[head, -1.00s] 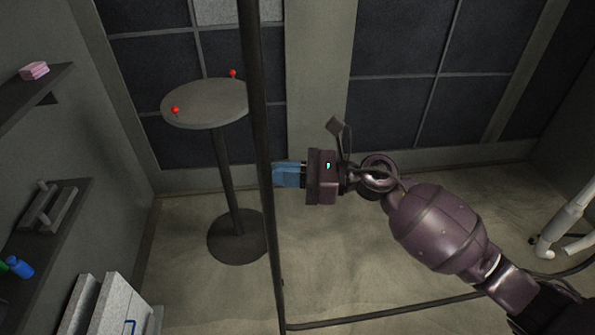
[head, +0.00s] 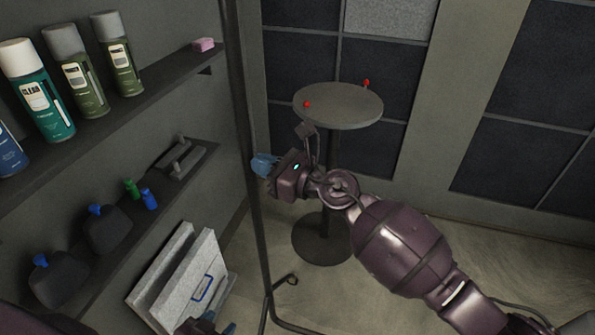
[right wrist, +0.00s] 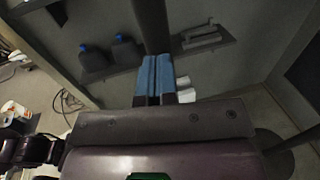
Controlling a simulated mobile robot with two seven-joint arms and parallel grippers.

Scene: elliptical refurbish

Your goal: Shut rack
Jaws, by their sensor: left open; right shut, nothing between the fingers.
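The rack has dark wall shelves (head: 150,95) on the left and a tall dark frame with an upright post (head: 240,100) and a bottom bar. My right gripper (head: 262,166) has blue fingertips against or very near this post; contact is unclear. In the right wrist view its fingers (right wrist: 154,75) are shut with nothing between them, and the post (right wrist: 152,25) rises just beyond the tips. My left gripper (head: 222,327) is at the bottom edge of the head view, mostly cut off, beside the grey panels.
Spray cans (head: 75,70) and a pink block (head: 203,45) stand on the upper shelf. Dark bottles (head: 105,228) are on the lower one. Pale grey panels (head: 185,275) lean below. A round table (head: 338,106) with red knobs stands behind the frame; floor on the right is clear.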

